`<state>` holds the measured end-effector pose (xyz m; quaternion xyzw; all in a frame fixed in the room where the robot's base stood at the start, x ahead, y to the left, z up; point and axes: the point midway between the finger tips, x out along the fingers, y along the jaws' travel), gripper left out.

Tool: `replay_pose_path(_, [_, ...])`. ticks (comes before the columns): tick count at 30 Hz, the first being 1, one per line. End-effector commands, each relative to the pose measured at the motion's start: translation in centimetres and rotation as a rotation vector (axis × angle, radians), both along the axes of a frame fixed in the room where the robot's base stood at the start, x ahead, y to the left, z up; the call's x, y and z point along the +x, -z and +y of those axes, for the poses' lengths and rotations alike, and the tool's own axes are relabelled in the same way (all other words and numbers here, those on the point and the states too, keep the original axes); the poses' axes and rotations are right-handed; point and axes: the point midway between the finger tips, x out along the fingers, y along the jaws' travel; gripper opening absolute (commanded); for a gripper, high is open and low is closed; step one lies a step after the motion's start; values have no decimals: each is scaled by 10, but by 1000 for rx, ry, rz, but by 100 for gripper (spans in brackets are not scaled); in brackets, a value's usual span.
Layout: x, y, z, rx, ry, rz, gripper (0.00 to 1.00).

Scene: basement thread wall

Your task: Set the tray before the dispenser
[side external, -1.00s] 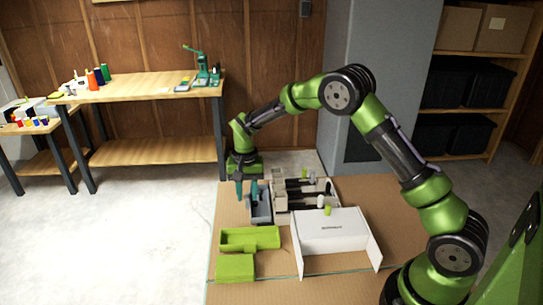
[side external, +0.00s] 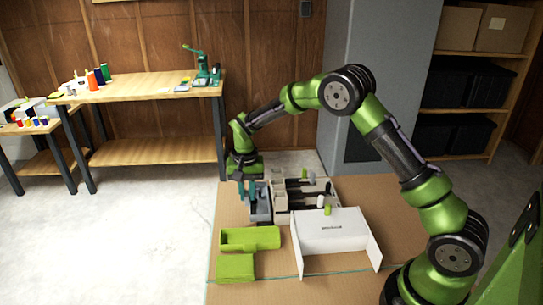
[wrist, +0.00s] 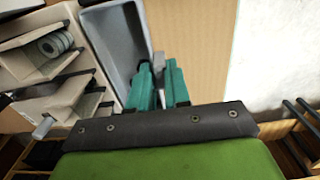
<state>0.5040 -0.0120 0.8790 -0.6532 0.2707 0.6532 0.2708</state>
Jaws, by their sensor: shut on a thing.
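The grey tray (side external: 262,212) is a narrow, open-topped, empty-looking bin standing on the brown mat, close along the left side of the beige dispenser (side external: 281,216). In the wrist view the tray (wrist: 113,40) shows at the upper middle, with compartments of the dispenser (wrist: 75,62) to its left. My gripper (side external: 247,193) points down with teal fingers at the tray's left side. The fingertip contact is partly hidden.
A white folded panel (side external: 330,232) stands in front of the dispenser. A green open box (side external: 250,238) and a green block (side external: 235,267) lie front left on the mat. A workbench (side external: 150,85) is behind left. Bare mat lies left of the tray.

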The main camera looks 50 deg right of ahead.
Motion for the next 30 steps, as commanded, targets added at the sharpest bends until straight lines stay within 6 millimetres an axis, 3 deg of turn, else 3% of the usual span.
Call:
replay_pose_path(18, [0, -37, 0, 0, 0, -1, 0])
replay_pose_path(30, [0, -40, 0, -1, -1, -1, 0])
